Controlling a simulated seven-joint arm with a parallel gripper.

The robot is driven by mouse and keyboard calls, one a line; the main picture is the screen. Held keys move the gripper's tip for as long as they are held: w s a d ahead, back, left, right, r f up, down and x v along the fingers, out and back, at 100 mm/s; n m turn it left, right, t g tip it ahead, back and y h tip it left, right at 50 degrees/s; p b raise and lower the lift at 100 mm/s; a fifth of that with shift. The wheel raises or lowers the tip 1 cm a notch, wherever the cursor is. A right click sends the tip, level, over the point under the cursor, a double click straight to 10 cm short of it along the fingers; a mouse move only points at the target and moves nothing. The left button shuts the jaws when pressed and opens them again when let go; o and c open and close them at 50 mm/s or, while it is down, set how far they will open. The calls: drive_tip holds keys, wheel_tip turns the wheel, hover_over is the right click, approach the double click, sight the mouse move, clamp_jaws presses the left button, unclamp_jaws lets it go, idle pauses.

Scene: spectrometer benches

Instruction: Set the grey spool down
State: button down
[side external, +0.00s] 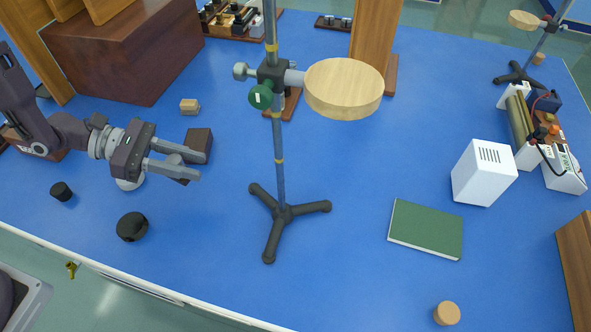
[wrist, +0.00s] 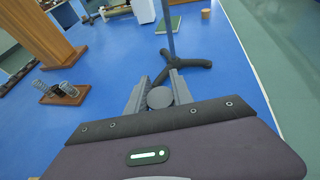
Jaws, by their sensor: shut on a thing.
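My gripper (side external: 201,166) reaches to the right, low over the left part of the bench, with its fingers roughly level. It is shut on the grey spool (wrist: 160,97), whose round face shows between the two fingers in the wrist view, near their base. The fingers (wrist: 158,76) stand apart by about the width of the spool. In the side external view I cannot clearly make the spool out between the fingers. Whether its underside touches the bench cannot be told.
A retort stand (side external: 278,150) with a clamped round wooden plate (side external: 343,88) stands right of my gripper. A small dark brown block (side external: 198,144) lies by the fingertips. Black cylinders (side external: 132,227) sit near the front edge. Blue bench around the green book (side external: 426,228) is mostly clear.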

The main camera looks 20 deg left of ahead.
drive_tip(key=w+d+f, duration=0.2)
drive_tip(key=w+d, duration=0.6)
drive_tip(key=w, duration=0.1)
wheel_tip(320, 180, up, 3)
drive_tip(key=n+t, duration=0.2)
drive_tip(key=t, duration=0.1)
hover_over(329, 173)
drive_tip(key=shift+y, duration=0.5)
wheel_tip(329, 173, down, 9)
drive_tip(key=shift+f, duration=0.5)
drive_tip(key=c, duration=1.1)
unclamp_jaws()
drive_tip(key=shift+f, duration=0.15)
